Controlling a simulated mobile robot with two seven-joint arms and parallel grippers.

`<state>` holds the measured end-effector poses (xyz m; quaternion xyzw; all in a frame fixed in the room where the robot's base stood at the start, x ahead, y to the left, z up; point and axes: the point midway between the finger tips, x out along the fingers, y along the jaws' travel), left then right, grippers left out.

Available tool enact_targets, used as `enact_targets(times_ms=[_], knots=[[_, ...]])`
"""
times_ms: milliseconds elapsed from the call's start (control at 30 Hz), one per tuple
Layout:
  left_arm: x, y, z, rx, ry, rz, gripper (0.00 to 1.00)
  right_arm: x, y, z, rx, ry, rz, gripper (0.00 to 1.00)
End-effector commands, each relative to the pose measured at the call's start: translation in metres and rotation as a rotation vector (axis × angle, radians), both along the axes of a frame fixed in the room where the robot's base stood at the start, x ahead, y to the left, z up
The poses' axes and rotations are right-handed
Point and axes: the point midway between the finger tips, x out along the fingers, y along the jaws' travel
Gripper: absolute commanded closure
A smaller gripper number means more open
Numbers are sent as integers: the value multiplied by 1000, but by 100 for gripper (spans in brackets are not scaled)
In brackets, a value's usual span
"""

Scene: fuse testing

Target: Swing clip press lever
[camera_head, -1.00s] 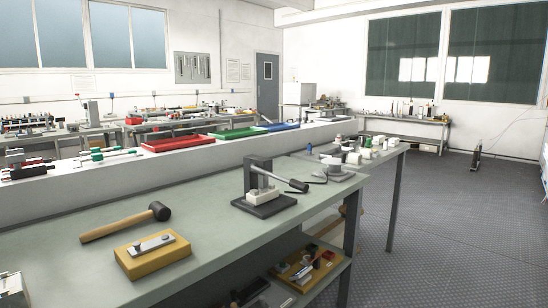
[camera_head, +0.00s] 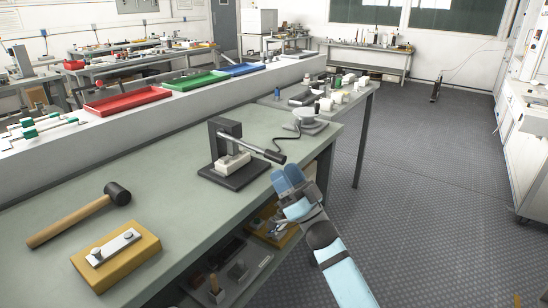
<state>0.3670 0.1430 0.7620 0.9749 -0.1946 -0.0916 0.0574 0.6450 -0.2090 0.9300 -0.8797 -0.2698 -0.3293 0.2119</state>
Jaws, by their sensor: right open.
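The clip press (camera_head: 224,150) stands on a dark base plate on the green bench, near its right edge. Its lever (camera_head: 256,148) slopes down to the right and ends in a black knob (camera_head: 275,156). A white block (camera_head: 233,161) sits under the press head. My right gripper (camera_head: 284,176) is just below and right of the knob, beyond the bench edge. It looks empty and apart from the knob, though the gap is small. Its finger opening is hard to see from this angle. My left gripper is out of view.
A mallet (camera_head: 75,217) and a yellow block with a metal plate (camera_head: 117,254) lie on the bench at the left. Red (camera_head: 127,101), green (camera_head: 195,80) and blue (camera_head: 243,69) trays rest on the ledge behind. A lower shelf with parts is under the bench. The floor at right is free.

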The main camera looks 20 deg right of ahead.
Motion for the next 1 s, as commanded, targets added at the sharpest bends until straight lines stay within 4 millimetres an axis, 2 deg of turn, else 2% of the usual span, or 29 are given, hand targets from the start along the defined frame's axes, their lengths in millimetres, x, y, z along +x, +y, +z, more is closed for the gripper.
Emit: enact_targets(times_ms=[100, 300, 667, 700, 900, 1000], knots=[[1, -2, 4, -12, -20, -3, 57, 15, 8, 16, 0, -3, 1, 49], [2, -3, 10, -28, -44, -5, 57, 30, 16, 32, 0, -1, 1, 49], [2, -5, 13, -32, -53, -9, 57, 34, 18, 37, -1, 0, 0, 49], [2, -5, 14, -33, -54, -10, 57, 34, 18, 37, -1, 0, 0, 52], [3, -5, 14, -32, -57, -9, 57, 33, 18, 36, -1, 0, 0, 98], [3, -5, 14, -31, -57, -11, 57, 33, 18, 36, -1, 0, 0, 100]])
